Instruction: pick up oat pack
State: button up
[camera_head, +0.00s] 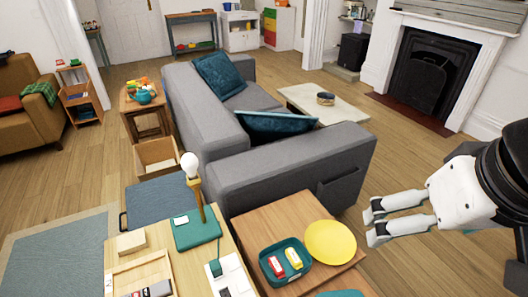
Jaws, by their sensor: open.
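No pack that I can name for sure as the oat pack shows. A teal tray (264,259) on the low wooden table (265,222) holds two small packs, a red and white one (276,266) and a yellow and white one (293,257). Their labels are too small to read. My gripper (376,223) is at the right, with its two pale fingers apart and nothing between them. It points left, to the right of the table and the yellow plate, and apart from the packs.
A yellow plate (330,242) lies beside the tray. Left of it, a desk (190,262) carries a lamp with a bare bulb (190,165), a teal case (196,229) and a tan block (131,242). A grey sofa (290,168) stands behind. Wooden floor (420,155) is free towards the fireplace.

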aim_at(278, 271)
jog(key=u, duration=0.45)
jog(key=k, duration=0.2)
jog(key=i, duration=0.55)
jog(key=k+l+u, duration=0.15)
jog(key=l, duration=0.2)
jog(key=k+l+u, duration=0.2)
jog(key=l, duration=0.15)
jog(key=k+l+u, duration=0.15)
jog(key=l, duration=0.2)
